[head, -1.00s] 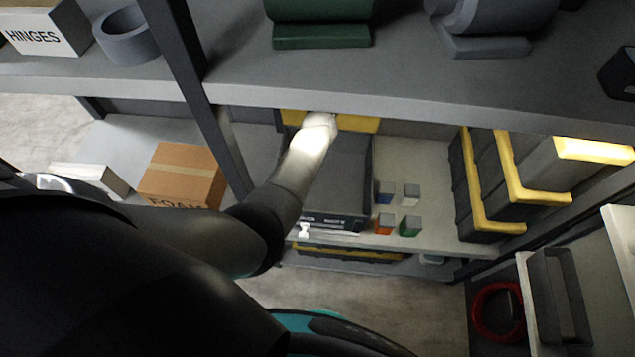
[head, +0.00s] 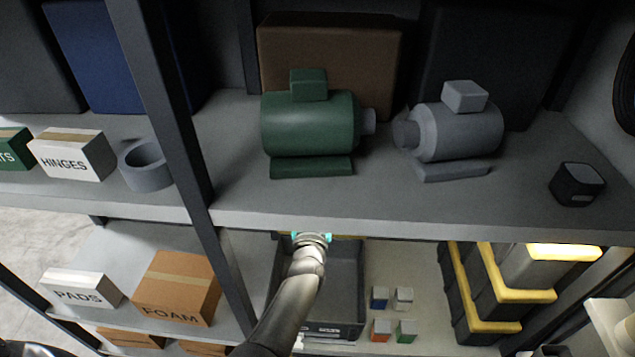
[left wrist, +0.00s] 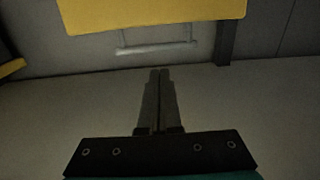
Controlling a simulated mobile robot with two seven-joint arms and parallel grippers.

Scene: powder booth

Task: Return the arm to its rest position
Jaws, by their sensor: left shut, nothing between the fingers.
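My left arm reaches into the lower shelf bay in the head view, above the grey bin (head: 347,275). Its wrist end shows just below the front edge of the upper shelf, and the fingertips are hidden there. In the left wrist view my left gripper (left wrist: 158,72) is shut, its two fingers side by side with nothing between them. Ahead of the fingers are a grey wall with a pale bar handle (left wrist: 157,49) and a yellow panel (left wrist: 150,12). My right gripper is not in view.
The upper shelf (head: 400,215) overhangs the arm and carries a green motor (head: 310,125) and a grey motor (head: 458,130). A dark upright (head: 165,110) stands left of the arm. Small coloured blocks (head: 381,330) sit right of the bin, with yellow-edged bins (head: 500,290) farther right.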

